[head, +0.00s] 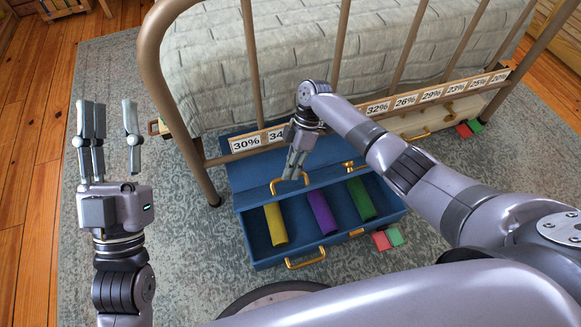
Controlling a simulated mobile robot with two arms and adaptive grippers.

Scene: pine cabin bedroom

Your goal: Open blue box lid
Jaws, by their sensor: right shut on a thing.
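The blue box (254,240) stands on the rug at the foot of the bed. Its blue lid (325,178) lies toward the bed side, and the front part of the box is uncovered. Yellow (276,224), purple (321,213) and green (361,200) blocks show inside. My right gripper (293,177) reaches down to the lid's left gold handle (276,187) and is shut on it. The fingers hide part of that handle. My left gripper (112,104) is open and empty, left of the box, with its fingers pointing up.
The metal bed frame (152,70) rises behind the box, with a rail of percent labels (246,144) above it. A pale drawer box (410,125) stands under the rail on the right. Red (381,241) and green (395,235) pieces lie beside the blue box. Rug is clear at left.

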